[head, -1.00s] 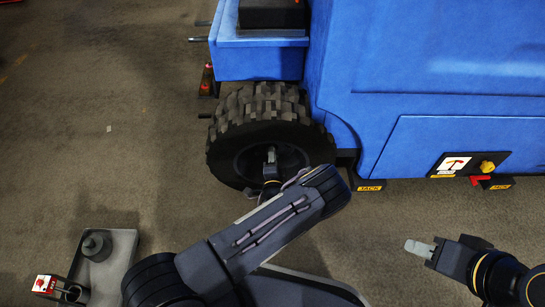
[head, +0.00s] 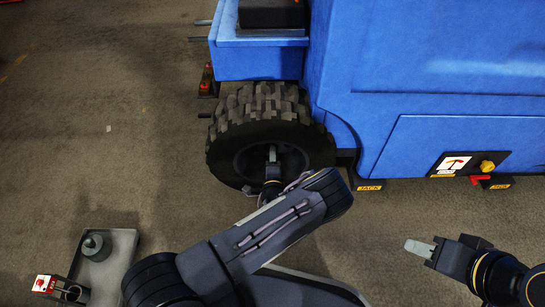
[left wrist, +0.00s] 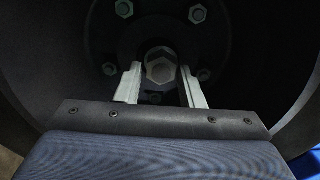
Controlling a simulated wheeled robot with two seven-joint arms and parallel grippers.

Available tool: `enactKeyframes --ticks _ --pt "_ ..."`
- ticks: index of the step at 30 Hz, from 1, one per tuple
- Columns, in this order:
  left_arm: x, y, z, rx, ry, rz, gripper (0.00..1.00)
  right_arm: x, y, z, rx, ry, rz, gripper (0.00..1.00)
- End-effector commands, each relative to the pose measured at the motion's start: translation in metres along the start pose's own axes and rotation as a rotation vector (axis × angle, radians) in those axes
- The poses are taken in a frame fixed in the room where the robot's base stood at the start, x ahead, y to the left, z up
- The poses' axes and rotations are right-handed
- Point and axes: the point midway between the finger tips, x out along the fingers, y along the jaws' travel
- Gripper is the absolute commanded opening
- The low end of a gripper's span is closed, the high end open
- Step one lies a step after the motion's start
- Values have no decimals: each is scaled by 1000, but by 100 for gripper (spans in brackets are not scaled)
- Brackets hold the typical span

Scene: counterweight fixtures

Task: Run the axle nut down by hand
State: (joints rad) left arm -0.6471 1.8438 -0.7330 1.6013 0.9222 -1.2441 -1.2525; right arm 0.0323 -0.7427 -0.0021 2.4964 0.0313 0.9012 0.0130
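The wheel (head: 262,118) with its chunky black tyre is on the blue vehicle in the head view. In the left wrist view, the axle nut (left wrist: 160,70) is a pale hexagon at the middle of the dark hub, with smaller wheel bolts around it. My left gripper (head: 272,155) reaches into the wheel's hub from below. In the left wrist view its two fingers (left wrist: 160,76) are apart, one on each side of the nut, with gaps visible. I cannot tell how deep the fingertips reach. My right gripper (head: 419,247) is away over the floor, seen side-on.
The blue vehicle (head: 440,70) fills the upper right. JACK-labelled blocks (head: 369,186) and a panel with a yellow knob (head: 487,166) are along its lower edge. A grey tray (head: 122,250) with a dark round part (head: 95,244) is at lower left. Floor between is clear.

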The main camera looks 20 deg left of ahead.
Motion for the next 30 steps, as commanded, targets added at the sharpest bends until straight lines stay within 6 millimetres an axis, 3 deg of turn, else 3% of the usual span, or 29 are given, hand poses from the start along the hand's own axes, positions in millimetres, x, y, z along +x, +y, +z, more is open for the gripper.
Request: enactKeyframes --ticks 3,13,24,30 --pt "0 0 0 0 0 0 49 0 0 0 0 0 0 36" --pt "-4 -1 0 -1 0 -1 49 -2 -1 -1 0 0 0 36" --pt "-62 -2 0 1 2 2 49 -20 -9 -10 0 0 0 36" --pt "-77 -1 0 0 1 0 49 -23 -10 -12 0 0 0 36"
